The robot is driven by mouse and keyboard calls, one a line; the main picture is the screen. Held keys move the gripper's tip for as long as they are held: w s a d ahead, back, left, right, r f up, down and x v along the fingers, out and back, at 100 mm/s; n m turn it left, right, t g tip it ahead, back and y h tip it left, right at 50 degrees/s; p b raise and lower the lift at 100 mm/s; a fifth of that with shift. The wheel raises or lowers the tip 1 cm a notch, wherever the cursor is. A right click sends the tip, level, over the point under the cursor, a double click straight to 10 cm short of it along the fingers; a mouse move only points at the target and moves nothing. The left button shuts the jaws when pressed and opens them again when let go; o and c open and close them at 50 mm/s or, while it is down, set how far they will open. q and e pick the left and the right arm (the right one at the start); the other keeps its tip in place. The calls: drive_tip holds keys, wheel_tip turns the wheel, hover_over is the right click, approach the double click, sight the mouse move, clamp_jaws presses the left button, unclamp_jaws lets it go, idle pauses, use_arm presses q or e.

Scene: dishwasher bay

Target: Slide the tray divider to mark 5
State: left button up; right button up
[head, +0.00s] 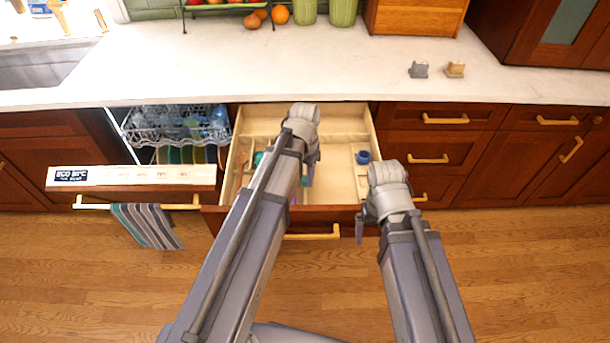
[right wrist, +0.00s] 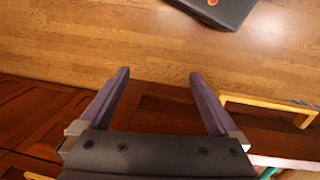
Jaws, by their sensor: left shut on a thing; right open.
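The open drawer (head: 262,118) holds a pale wooden tray with low partitions, including a crosspiece (head: 346,137). My left gripper (head: 311,176) reaches down into the tray near its middle. It is shut on what appears to be the tray divider, mostly hidden behind my left arm. I cannot make out the marks or which one the divider stands at. My right gripper (head: 359,230) is open and empty, in front of the drawer's right front corner. In the right wrist view its two fingers (right wrist: 158,76) stand wide apart, with nothing between them.
A blue cup (head: 362,157) sits at the tray's right side and a teal item (head: 259,158) at its left. The dishwasher door (head: 130,178) is open to the left, with a striped towel (head: 147,226). The counter (head: 220,65) lies behind. The floor at right is clear.

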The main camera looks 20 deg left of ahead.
use_arm(q)
clamp_jaws()
idle(0.6)
drive_tip(key=w+d, duration=0.1)
drive_tip(key=d, duration=0.4)
drive_tip(key=w+d, duration=0.2)
drive_tip(key=d, duration=0.3)
drive_tip(key=w+d, duration=0.1)
drive_tip(key=d, duration=0.4)
drive_tip(key=shift+w+d, duration=0.25)
drive_tip(key=shift+d, duration=0.15)
drive_tip(key=o, duration=1)
unclamp_jaws()
drive_tip(key=shift+d, duration=0.1)
drive_tip(key=shift+c, duration=0.2)
